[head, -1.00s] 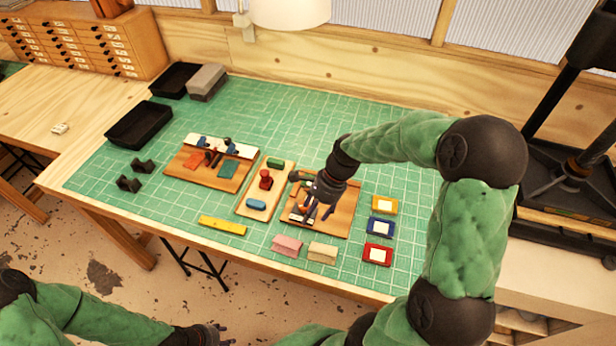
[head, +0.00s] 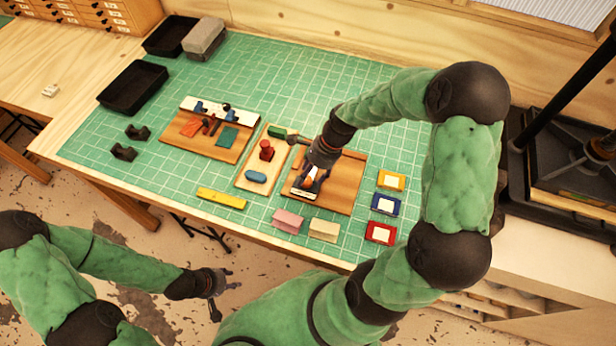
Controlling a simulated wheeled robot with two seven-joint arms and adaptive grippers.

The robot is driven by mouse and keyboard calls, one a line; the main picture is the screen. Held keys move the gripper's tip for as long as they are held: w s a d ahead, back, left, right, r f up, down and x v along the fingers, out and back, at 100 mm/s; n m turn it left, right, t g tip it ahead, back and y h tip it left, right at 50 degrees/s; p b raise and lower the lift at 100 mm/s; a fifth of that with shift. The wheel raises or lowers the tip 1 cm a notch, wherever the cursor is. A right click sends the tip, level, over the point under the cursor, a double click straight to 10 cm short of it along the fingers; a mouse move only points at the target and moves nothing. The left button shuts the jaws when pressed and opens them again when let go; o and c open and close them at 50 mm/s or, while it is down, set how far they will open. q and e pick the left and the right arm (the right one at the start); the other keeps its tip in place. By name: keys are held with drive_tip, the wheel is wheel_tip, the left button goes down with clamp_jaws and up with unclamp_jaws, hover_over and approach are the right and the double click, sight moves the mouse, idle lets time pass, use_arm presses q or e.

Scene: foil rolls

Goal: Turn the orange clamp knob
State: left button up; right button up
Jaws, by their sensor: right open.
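The orange clamp knob (head: 309,182) shows as a small orange spot on a pale block at the left part of the right wooden board (head: 341,187). My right gripper (head: 307,184) is open, pointing down, with its fingers on either side of the knob. The gripper and wrist hide part of the knob and block, and I cannot tell whether the fingers touch it. My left gripper (head: 224,296) hangs in front of the table, away from the boards, empty with its fingers apart.
A narrow board (head: 247,186) with a red stamp-like piece stands close on the left. A pink block (head: 288,221) and a cream block (head: 324,230) lie in front. Yellow, blue and red cards (head: 380,232) lie to the right.

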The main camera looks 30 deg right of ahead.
drive_tip(key=shift+x, duration=0.9)
drive_tip(key=shift+d, duration=0.1)
drive_tip(key=c, duration=1.1)
